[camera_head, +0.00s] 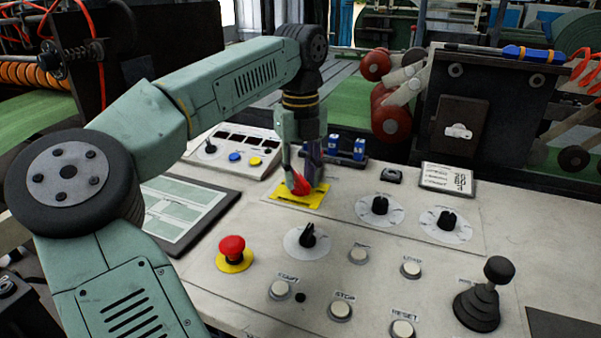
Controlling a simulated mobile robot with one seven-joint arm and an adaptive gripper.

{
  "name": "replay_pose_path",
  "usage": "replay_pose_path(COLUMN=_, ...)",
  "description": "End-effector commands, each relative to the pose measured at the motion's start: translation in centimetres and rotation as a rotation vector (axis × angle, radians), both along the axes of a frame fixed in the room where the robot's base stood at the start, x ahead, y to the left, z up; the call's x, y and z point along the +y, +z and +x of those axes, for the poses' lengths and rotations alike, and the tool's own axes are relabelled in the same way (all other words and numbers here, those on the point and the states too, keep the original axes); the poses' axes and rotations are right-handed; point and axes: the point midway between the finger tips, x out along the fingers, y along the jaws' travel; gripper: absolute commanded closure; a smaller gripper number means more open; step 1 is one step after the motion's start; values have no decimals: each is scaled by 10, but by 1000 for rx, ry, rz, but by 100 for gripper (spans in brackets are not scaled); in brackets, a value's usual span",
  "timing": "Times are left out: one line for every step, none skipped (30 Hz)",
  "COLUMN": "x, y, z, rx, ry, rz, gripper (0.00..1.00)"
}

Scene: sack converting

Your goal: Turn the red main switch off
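The red main switch (298,184) sits on a yellow plate (314,201) in the upper middle of the pale control panel. My gripper (303,178) points down right at the switch, with its fingers close around the red handle. The fingers hide part of the handle and plate. I cannot tell whether the fingers press on the handle or only stand beside it, nor exactly which way the handle is turned.
A red emergency button (232,247) stands to the lower left, and a black rotary knob (308,236) just below the switch. Two dials (380,206) are to the right. A joystick (484,295) rises at the lower right. Blue switches (346,147) stand behind my gripper.

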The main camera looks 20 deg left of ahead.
Motion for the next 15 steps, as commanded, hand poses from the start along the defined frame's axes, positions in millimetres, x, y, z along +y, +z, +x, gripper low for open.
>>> replay_pose_path(x=0, y=0, z=0, rx=0, ry=-1, rz=0, gripper=70)
replay_pose_path(x=0, y=0, z=0, rx=0, ry=-1, rz=0, gripper=70)
replay_pose_path(x=0, y=0, z=0, rx=0, ry=-1, rz=0, gripper=70)
replay_pose_path(x=0, y=0, z=0, rx=0, ry=-1, rz=0, gripper=70)
replay_pose_path(x=0, y=0, z=0, rx=0, ry=-1, rz=0, gripper=70)
replay_pose_path(x=0, y=0, z=0, rx=0, ry=-1, rz=0, gripper=70)
replay_pose_path(x=0, y=0, z=0, rx=0, ry=-1, rz=0, gripper=70)
replay_pose_path(x=0, y=0, z=0, rx=0, ry=-1, rz=0, gripper=70)
replay_pose_path(x=0, y=2, z=0, rx=0, ry=-1, rz=0, gripper=70)
replay_pose_path(x=0, y=4, z=0, rx=-1, ry=-1, rz=0, gripper=70)
replay_pose_path(x=0, y=7, z=0, rx=-1, ry=0, rz=0, gripper=70)
replay_pose_path(x=0, y=12, z=1, rx=-1, ry=-1, rz=0, gripper=70)
replay_pose_path(x=0, y=17, z=1, rx=-2, ry=0, rz=1, gripper=70)
replay_pose_path(x=0, y=22, z=1, rx=-2, ry=0, rz=1, gripper=70)
replay_pose_path(x=-1, y=29, z=1, rx=-4, ry=0, rz=1, gripper=70)
